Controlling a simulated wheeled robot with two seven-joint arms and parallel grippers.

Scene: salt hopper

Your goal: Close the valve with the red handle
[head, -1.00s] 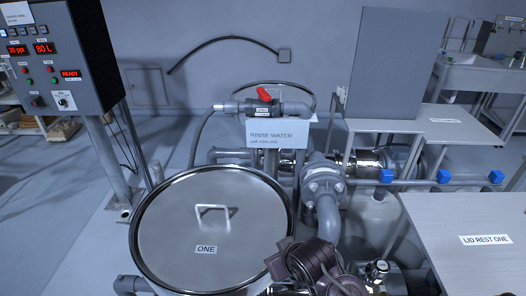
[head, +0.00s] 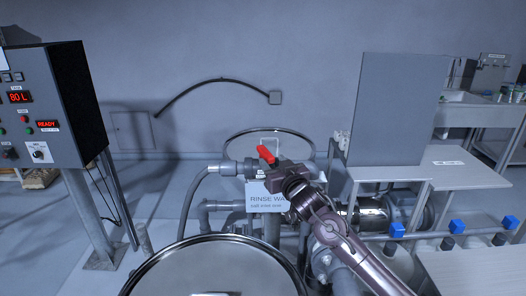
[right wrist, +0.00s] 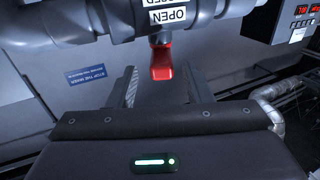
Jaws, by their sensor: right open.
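The red valve handle (head: 266,155) sits on the grey pipe (head: 240,168) above the rinse water sign (head: 266,198). In the head view it points up and to the left. My right gripper (head: 276,165) is at the pipe, just right of and close to the handle. In the right wrist view the red handle (right wrist: 161,64) shows between and just beyond the two open fingertips of my right gripper (right wrist: 162,82). No contact with the handle shows. A white label reading OPEN (right wrist: 168,15) is on the pipe. My left gripper is not in view.
A lidded tank (head: 215,268) stands in front. A control box (head: 50,105) is at the left. A grey panel (head: 385,110) and a table (head: 480,275) are at the right. Blue blocks (head: 397,229) sit along a rail. Sign and pipes crowd the space below the handle.

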